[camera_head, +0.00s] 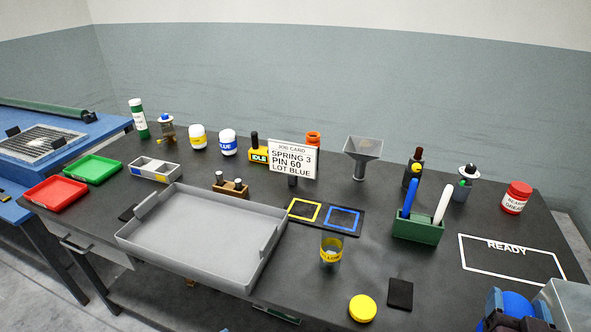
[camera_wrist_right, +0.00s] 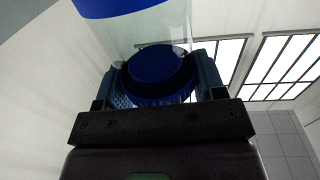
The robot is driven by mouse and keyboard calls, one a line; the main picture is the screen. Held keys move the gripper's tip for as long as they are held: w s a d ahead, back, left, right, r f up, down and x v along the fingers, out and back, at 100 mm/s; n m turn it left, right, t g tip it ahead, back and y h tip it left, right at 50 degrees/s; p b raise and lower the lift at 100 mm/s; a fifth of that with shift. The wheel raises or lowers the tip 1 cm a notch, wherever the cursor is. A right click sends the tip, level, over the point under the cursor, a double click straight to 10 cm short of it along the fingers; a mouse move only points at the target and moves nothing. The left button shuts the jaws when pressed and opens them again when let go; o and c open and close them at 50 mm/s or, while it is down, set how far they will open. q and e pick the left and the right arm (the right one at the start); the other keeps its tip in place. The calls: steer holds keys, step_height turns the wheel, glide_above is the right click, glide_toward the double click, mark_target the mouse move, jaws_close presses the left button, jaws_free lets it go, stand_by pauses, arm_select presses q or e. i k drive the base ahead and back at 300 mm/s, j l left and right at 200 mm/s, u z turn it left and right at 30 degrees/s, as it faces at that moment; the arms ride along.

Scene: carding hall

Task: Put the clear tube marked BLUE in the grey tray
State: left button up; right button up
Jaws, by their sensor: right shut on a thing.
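The large grey tray (camera_head: 190,262) sits empty at the front left of the dark table. My right gripper (camera_head: 515,308) is at the lower right corner of the head view, right of the tray and far from it. It is shut on a blue thing (camera_head: 518,302), mostly cut off there. In the right wrist view, the fingers (camera_wrist_right: 160,85) grip the dark blue round end of a clear tube (camera_wrist_right: 120,35) with a blue band. No lettering on it is readable. My left gripper is not in view.
A clear tube with a yellow band (camera_head: 331,252) stands right of the tray, near a yellow lid (camera_head: 362,308) and a black square (camera_head: 399,293). A green holder (camera_head: 417,229) with pens and a job card (camera_head: 293,160) stand farther back. The READY outline (camera_head: 510,260) is empty.

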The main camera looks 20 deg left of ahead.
mark_target(236, 235)
steer(key=k+j, duration=0.35)
steer(key=j, duration=0.15)
steer(key=k+j+u, duration=0.1)
steer(key=u, duration=0.65)
